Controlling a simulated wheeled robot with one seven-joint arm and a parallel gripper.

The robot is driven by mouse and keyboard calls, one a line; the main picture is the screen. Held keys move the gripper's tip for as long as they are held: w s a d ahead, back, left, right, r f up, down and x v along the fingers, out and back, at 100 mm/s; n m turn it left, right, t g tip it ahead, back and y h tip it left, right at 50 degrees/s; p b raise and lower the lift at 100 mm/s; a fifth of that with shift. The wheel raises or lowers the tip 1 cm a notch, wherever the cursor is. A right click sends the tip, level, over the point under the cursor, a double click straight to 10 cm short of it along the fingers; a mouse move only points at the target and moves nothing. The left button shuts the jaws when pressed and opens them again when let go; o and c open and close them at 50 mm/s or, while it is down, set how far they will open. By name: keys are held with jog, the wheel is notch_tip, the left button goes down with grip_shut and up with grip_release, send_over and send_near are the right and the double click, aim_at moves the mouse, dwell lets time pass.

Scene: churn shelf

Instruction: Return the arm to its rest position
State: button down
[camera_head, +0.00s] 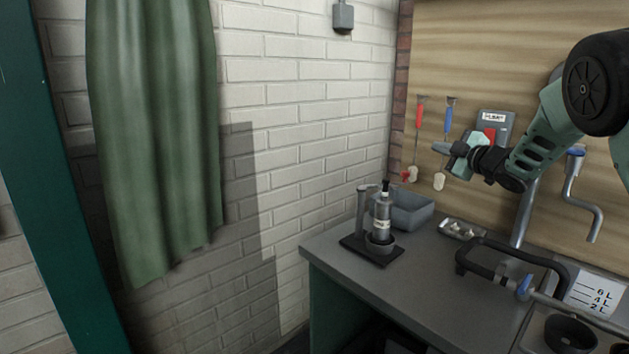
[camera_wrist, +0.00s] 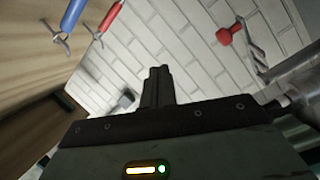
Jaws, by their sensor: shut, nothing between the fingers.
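My arm reaches in from the right in the head view, raised above the grey counter (camera_head: 400,290). My gripper (camera_head: 437,147) points left, in front of the wooden back panel. In the wrist view my gripper (camera_wrist: 157,72) shows its fingers together with nothing between them. It looks apart from everything around it, with the white brick wall (camera_wrist: 185,45) beyond.
A press-like device (camera_head: 380,225) stands on the counter's left part, with a grey bin (camera_head: 412,211) behind it. Red-handled (camera_head: 420,112) and blue-handled (camera_head: 448,120) tools hang on the panel near my gripper. A control box (camera_head: 494,130) is close behind my wrist. A green curtain (camera_head: 155,130) hangs left.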

jog(key=s+a+f+m+g+h+p, duration=0.15)
jog(key=s+a+f+m+g, duration=0.25)
jog(key=s+a, duration=0.7)
jog(key=s+a+f+m+g+h, duration=0.4)
jog(key=s+a, duration=0.4)
jog(key=s, duration=0.5)
jog(key=s+f+g, duration=0.2)
jog(key=s+g, duration=0.2)
jog(key=s, duration=1.2)
jog(key=s+f+m+g+h, duration=0.1)
jog(key=s+g, duration=0.3)
jog(key=s, duration=1.1)
jog(key=shift+s+a+f+p, duration=0.3)
jog(key=shift+s+a+f, duration=0.1)
jog(key=shift+a, duration=0.05)
